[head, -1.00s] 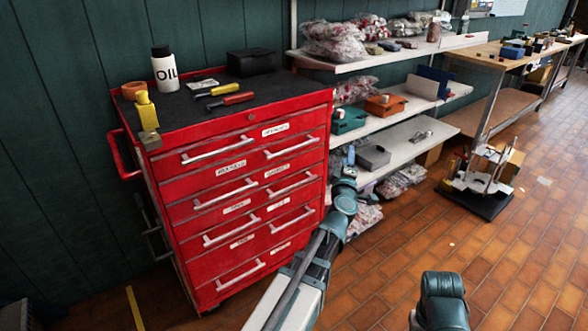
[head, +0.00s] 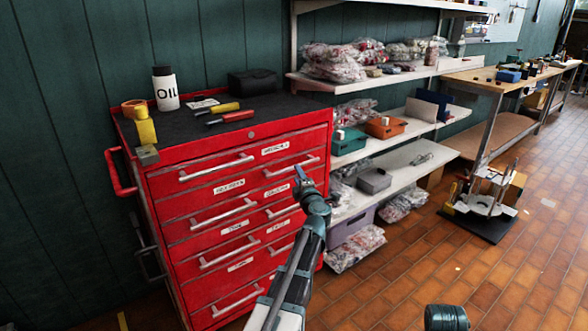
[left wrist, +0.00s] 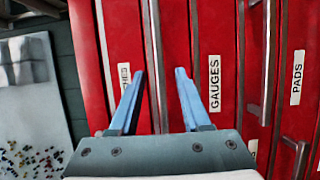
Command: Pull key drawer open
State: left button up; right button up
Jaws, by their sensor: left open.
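The red drawer cabinet (head: 300,235) stands at left with several closed drawers, silver bar handles and small white labels. A label (head: 229,187) on the left side may read "KEYS", but the print is too small to be sure. My left gripper (head: 302,174) is open and empty in front of the upper right handle (head: 292,166). In the left wrist view, its two blue fingers (left wrist: 160,90) lie on either side of a handle bar (left wrist: 153,50), beside the "GAUGES" label (left wrist: 214,83). Contact cannot be told.
Shelves (head: 405,155) with bins and bags are close on the right.

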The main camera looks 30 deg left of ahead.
pick_arm(q)
jog(key=x, duration=0.6)
jog(key=shift+w+a, duration=0.1)
grip_shut()
dwell(1.3)
